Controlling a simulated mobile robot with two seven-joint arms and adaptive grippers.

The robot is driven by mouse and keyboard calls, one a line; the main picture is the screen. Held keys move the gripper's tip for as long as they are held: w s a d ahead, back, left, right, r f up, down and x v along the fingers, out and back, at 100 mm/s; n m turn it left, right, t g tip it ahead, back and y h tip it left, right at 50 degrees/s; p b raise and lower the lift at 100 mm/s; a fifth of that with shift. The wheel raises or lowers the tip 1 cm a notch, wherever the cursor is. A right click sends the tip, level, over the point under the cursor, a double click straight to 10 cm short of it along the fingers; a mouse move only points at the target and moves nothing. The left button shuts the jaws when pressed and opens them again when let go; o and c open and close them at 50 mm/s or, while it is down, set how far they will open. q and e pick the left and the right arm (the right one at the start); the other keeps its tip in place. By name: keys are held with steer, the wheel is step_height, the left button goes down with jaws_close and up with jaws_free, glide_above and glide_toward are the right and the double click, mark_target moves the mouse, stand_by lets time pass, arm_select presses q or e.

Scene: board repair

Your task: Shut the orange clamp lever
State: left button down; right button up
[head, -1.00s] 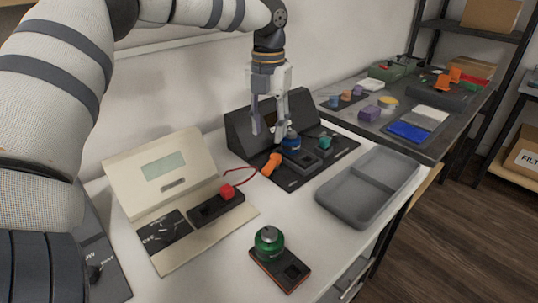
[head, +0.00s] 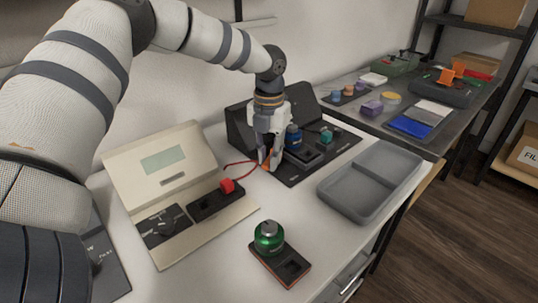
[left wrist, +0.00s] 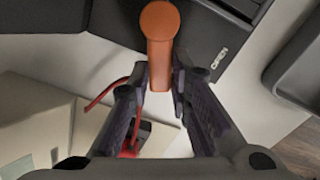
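The orange clamp lever (left wrist: 160,35) stands out from the dark fixture (head: 312,152) on the bench. In the left wrist view it reaches down between my two fingertips, beside the white word OPEN. My left gripper (head: 269,165) is at the lever, in front of the fixture's left part. Its fingers (left wrist: 160,82) are drawn in close on both sides of the lever and appear shut on it. In the head view the fingers hide most of the lever; only a little orange (head: 266,167) shows. My right gripper is in neither view.
A beige tester (head: 160,172) with a red plug (head: 227,185) and red cable stands to the left. A blue knob part (head: 293,137) sits close to the gripper. A grey tray (head: 370,185) lies right, a green-topped device (head: 269,238) in front. White bench between is free.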

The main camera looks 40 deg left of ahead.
mark_target(266, 160)
arm_select(q)
steer(key=shift+s+a+r+m, duration=0.1)
steer(key=shift+a+r+m, duration=0.1)
steer(key=shift+m, duration=0.3)
steer(key=shift+a+f+m+p, duration=0.2)
steer(key=shift+a+m+p, duration=0.1)
steer(key=shift+m, duration=0.2)
steer(key=shift+d, duration=0.1)
steer(key=c, duration=1.5)
jaws_free()
step_height(266, 160, up, 12)
